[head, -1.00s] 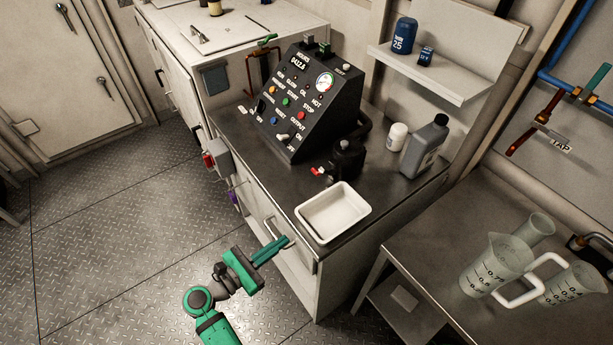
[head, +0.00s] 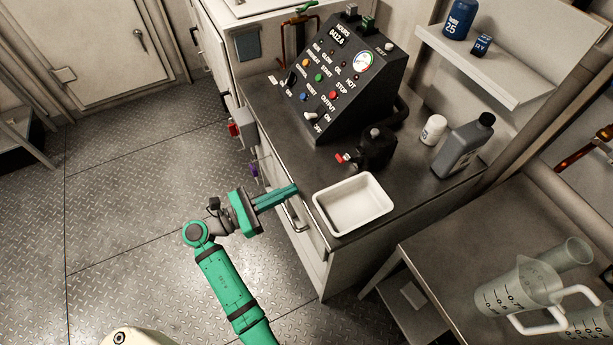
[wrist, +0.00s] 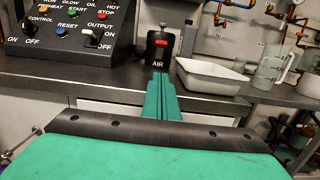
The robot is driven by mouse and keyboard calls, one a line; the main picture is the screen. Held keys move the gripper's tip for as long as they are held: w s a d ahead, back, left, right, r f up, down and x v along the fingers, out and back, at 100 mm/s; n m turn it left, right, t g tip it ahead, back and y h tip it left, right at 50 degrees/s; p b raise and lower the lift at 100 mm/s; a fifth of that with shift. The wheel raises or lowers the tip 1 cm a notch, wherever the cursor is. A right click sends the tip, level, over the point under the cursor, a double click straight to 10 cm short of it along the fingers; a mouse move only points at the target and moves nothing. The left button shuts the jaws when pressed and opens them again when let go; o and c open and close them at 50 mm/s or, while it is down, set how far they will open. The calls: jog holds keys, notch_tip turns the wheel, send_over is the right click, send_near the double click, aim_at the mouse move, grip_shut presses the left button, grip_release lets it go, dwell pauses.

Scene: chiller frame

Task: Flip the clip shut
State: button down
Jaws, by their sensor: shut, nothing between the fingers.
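The black canister marked AIR (head: 376,148) stands on the steel bench. A red clip (head: 343,158) sticks out from its front in the head view. In the wrist view the canister (wrist: 160,54) is straight beyond my fingers, and the red clip (wrist: 161,43) shows across its upper front. I cannot tell the clip's exact angle. My gripper (head: 294,188) is shut and empty, at the bench's front edge, left of the white tray. It is apart from the clip, with its fingers (wrist: 160,76) pointing towards the canister.
The white tray (head: 320,212) sits right of the canister near the bench edge. A sloped control panel (head: 345,85) stands to the left. A white pot (head: 433,129) and a grey bottle (head: 462,148) stand behind right. Clear jugs (head: 520,290) are on the right table.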

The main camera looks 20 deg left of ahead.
aim_at(315, 184)
jog(key=x, duration=0.9)
jog(key=shift+w+d+r, duration=0.35)
jog(key=shift+w+r, duration=0.1)
jog(key=shift+r, duration=0.1)
jog(key=shift+w+d+r, duration=0.35)
jog(key=shift+w+r, duration=0.1)
jog(key=shift+r, duration=0.1)
jog(key=shift+w+d+r, duration=0.2)
jog(key=shift+w+r, duration=0.1)
jog(key=shift+r, duration=0.15)
